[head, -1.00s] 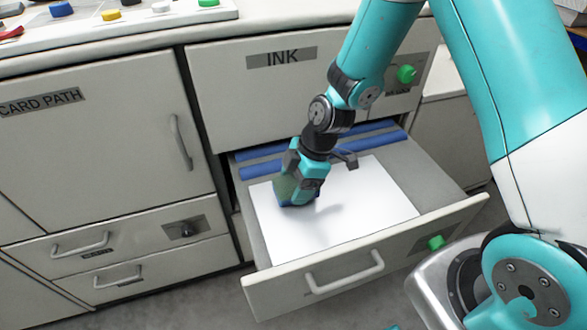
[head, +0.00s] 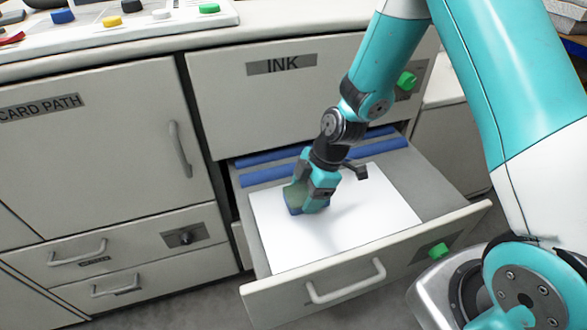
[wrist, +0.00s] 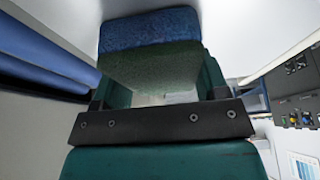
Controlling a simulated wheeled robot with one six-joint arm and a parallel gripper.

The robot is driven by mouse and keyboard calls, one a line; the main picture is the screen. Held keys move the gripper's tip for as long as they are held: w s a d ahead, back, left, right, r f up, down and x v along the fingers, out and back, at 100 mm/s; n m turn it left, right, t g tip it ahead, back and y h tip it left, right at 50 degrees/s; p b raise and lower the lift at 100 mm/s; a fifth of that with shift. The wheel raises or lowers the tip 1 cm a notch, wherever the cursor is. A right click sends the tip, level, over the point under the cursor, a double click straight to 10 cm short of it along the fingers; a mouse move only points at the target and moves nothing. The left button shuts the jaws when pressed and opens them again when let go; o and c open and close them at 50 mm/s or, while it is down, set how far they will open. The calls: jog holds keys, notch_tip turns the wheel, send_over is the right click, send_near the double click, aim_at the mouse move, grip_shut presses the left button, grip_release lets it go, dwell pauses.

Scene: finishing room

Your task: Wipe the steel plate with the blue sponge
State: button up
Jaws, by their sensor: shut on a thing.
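My gripper (head: 314,190) is shut on the sponge (head: 293,197), over the left half of the white plate (head: 285,245). The sponge has a blue lower layer and a green upper layer. In the wrist view the sponge (wrist: 150,45) sits between the fingers, its blue side toward the pale plate surface. It appears to touch the plate or sit just above it; the exact contact is hidden. The plate lies flat in an open drawer (head: 440,205) below the INK panel and looks bright and plain.
Blue rollers (head: 375,150) lie across the drawer's back. The drawer's front has a handle (head: 346,282) and a green knob (head: 433,251). Cabinet doors (head: 100,150) stand to the left. A panel with coloured buttons (head: 130,15) is on the counter. The plate's right part is clear.

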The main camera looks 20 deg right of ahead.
aim_at(292, 196)
jog(key=shift+a, duration=0.8)
jog(key=shift+a+r+p, duration=0.25)
jog(key=shift+r+p, duration=0.1)
jog(key=shift+r, duration=0.25)
jog(key=shift+a+r+p, duration=0.2)
jog(key=shift+r+p, duration=0.15)
jog(key=shift+r, duration=0.25)
jog(key=shift+r+p, duration=2.15)
jog(key=shift+r, duration=0.65)
